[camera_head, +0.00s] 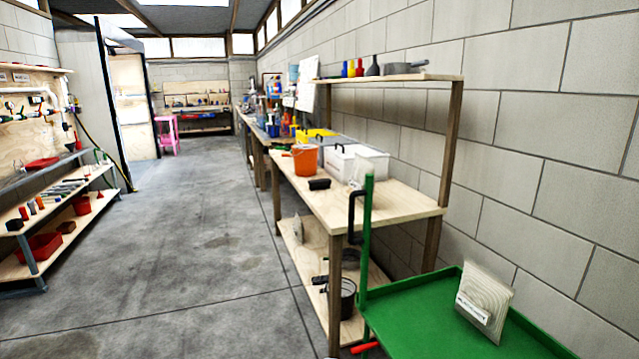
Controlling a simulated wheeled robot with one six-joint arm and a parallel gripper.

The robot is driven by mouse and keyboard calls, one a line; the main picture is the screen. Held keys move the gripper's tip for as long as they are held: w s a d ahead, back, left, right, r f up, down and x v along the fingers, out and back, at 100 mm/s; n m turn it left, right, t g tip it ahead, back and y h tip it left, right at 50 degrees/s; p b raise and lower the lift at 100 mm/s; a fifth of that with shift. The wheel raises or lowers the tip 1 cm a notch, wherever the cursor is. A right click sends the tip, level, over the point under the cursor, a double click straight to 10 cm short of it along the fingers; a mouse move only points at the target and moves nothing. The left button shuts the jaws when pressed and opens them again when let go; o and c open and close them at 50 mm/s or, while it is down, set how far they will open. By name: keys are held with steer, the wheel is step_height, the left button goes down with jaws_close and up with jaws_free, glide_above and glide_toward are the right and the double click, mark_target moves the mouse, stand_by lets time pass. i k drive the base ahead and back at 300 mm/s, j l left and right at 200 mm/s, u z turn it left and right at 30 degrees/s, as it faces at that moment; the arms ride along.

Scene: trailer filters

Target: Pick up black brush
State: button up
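A small black object (319,184), which looks like the black brush, lies on the wooden workbench (410,207) near its left edge. It sits just in front of the orange bucket (305,159). It is small in the picture, so its bristles and handle cannot be made out. Nothing covers it from this side. My gripper does not show in the view, and the bench is some distance ahead to the right.
White containers (370,165) stand behind the black object. A shelf unit (75,205) stands at left. The grey floor between is clear.

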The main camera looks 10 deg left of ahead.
mark_target(321, 184)
steer(key=i+j, duration=0.25)
steer(key=i, duration=0.25)
steer(key=i+j, duration=0.3)
steer(key=i, duration=0.25)
steer(key=i+j, duration=0.25)
steer(key=i, duration=0.25)
steer(key=i+j+z, duration=0.1)
steer(key=i+j, duration=0.2)
steer(key=i, duration=0.2)
steer(key=i+j, duration=0.3)
steer(key=i, duration=0.25)
steer(key=i+j, duration=0.3)
steer(key=i, duration=0.2)
